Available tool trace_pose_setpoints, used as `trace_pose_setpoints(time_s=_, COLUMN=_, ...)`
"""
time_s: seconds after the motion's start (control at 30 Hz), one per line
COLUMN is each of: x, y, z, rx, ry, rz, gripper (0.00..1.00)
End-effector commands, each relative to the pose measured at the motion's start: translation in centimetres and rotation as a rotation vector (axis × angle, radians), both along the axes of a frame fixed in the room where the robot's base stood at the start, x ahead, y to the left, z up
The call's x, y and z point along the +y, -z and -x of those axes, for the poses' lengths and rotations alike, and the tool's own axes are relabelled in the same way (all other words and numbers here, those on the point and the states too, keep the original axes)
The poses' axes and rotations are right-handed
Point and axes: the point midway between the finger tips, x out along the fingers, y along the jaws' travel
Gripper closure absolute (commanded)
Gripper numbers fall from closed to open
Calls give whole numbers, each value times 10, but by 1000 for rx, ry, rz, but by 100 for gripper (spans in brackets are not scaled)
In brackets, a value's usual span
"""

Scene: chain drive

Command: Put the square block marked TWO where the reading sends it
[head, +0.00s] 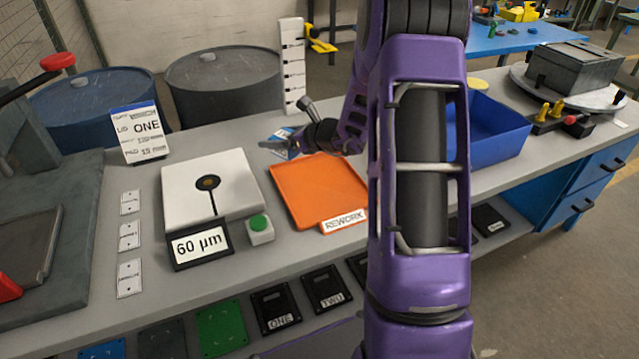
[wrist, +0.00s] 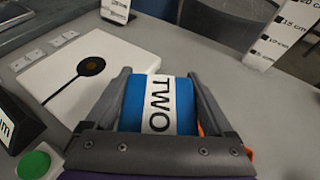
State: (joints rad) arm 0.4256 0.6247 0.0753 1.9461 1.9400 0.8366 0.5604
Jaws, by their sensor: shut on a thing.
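My gripper (wrist: 158,90) is shut on a blue block marked TWO (wrist: 158,103), which has a white label band across it. In the head view my gripper (head: 284,146) is above the bench between the white gauge plate and the orange tray, and only a bit of the block shows there. The display (head: 187,246) reads 60 µm. It stands at the front of the white gauge plate (head: 181,181), which has a dark round pad. The orange tray (head: 309,180) carries a REWORK label (head: 344,222) and looks empty. The blue tray (head: 503,131) is partly hidden by my arm.
A green button (head: 259,228) sits beside the display. A card reading ONE (head: 139,133) and a marked white upright (head: 291,66) stand at the back. Black plates marked ONE (head: 277,308) and TWO (head: 327,288) lie below the bench's front edge. A turntable (head: 601,98) stands far right.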

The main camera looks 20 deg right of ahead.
Motion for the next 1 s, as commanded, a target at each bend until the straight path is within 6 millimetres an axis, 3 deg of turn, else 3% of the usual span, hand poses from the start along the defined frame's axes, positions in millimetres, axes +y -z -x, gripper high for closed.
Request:
trace_pose_setpoints(time_s=0.03, x=-20, y=0, z=9, rx=-1, ry=32, rz=-2, gripper=100)
trace_pose_setpoints(time_s=0.1, x=-40, y=1, z=19, rx=-4, ry=61, rz=-1, gripper=100)
trace_pose_setpoints(time_s=0.3, x=-70, y=6, z=37, rx=-7, ry=112, rz=-2, gripper=100)
trace_pose_setpoints(time_s=0.6, x=-74, y=55, z=40, rx=-4, ry=118, rz=-2, gripper=100)
trace_pose_setpoints(time_s=0.87, x=-74, y=77, z=40, rx=-7, ry=118, rz=-2, gripper=100)
trace_pose_setpoints(time_s=1.0, x=-74, y=97, z=40, rx=-4, ry=118, rz=-2, gripper=100)
